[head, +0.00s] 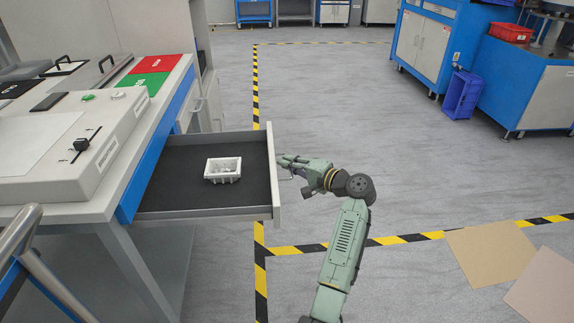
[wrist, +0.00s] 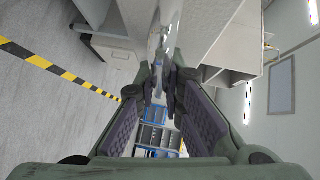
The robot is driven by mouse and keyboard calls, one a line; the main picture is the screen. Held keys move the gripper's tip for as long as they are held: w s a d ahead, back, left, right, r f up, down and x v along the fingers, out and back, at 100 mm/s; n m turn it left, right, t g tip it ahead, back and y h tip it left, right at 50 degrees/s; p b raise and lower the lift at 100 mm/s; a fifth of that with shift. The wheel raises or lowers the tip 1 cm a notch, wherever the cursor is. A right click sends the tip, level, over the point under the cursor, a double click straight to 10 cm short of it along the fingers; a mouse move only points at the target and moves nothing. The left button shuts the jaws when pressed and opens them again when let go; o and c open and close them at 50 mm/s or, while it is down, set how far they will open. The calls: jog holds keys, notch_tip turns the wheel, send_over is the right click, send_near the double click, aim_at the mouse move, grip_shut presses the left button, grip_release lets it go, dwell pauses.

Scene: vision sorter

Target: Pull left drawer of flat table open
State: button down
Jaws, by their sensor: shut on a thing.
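The drawer (head: 210,213) of the flat table (head: 150,118) is pulled far out in the head view, with its dark lined inside showing. A small white tray (head: 223,170) sits inside it. My gripper (head: 281,166) is at the outer face of the drawer front (head: 275,180), shut on the drawer handle (head: 291,176), which is mostly hidden by the fingers. In the wrist view my gripper's fingers (wrist: 172,85) are close together at the handle, beside a pale panel.
A control box (head: 60,150) with buttons, and red and green panels, are on the table top. Grey floor with yellow-black tape (head: 262,250) lies around my arm. Blue cabinets (head: 440,45) and a blue crate (head: 462,95) stand at the far right.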

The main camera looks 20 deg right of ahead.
jog(key=shift+f, duration=0.1)
jog(key=c, duration=2)
grip_release()
jog(key=shift+o, duration=0.2)
jog(key=v, duration=1.2)
